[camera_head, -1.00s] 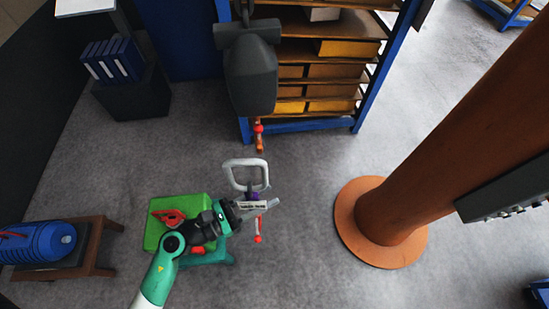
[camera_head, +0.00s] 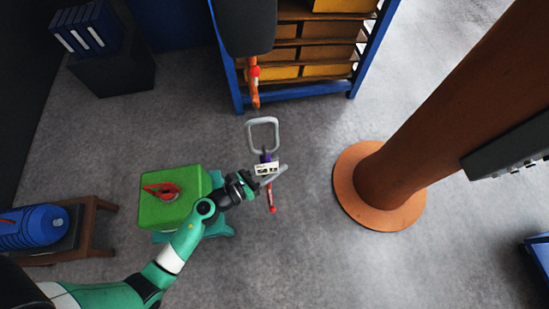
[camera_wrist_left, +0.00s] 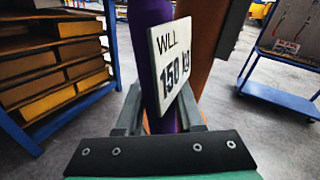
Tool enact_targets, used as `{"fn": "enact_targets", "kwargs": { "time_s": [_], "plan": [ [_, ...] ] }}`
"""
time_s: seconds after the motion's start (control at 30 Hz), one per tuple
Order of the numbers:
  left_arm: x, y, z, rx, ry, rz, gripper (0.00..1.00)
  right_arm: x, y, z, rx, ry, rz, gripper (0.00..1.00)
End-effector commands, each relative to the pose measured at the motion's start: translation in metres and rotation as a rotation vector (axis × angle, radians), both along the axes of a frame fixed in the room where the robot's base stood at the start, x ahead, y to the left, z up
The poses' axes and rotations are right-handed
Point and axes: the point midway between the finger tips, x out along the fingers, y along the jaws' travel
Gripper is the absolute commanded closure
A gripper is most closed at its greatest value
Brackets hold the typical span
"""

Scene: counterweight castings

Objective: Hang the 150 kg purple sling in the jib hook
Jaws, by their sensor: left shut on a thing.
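The purple sling (camera_wrist_left: 150,50) fills the middle of the left wrist view, with a white tag (camera_wrist_left: 172,65) reading "WLL 150 kg". My left gripper (camera_head: 272,171) is shut on it. In the head view a grey ring (camera_head: 263,134) shows above the gripper, and a red-tipped end (camera_head: 271,198) shows below. The orange jib hook (camera_head: 254,92) hangs from the dark hoist body (camera_head: 247,28). In the picture it is just above the ring, with a small gap; the depth between them is unclear. My right gripper is not in view.
A green block (camera_head: 188,208) with a red part on top stands left of my gripper. The orange jib column (camera_head: 440,120) with its round base stands right. A blue-framed shelf (camera_head: 300,97) stands behind the hook. Grey floor lies clear between gripper and column.

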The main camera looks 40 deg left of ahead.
Motion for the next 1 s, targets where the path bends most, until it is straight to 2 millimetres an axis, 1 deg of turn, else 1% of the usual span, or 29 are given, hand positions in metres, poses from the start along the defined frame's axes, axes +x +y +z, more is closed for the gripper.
{"fn": "enact_targets", "kwargs": {
  "time_s": [0.07,1.0],
  "plan": [
    [0.002,0.002,0.002,-0.001,-0.005,0.001,1.00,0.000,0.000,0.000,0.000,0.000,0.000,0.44],
    [0.034,0.045,-0.003,0.000,-0.005,0.000,1.00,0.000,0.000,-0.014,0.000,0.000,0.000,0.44]
  ]
}}
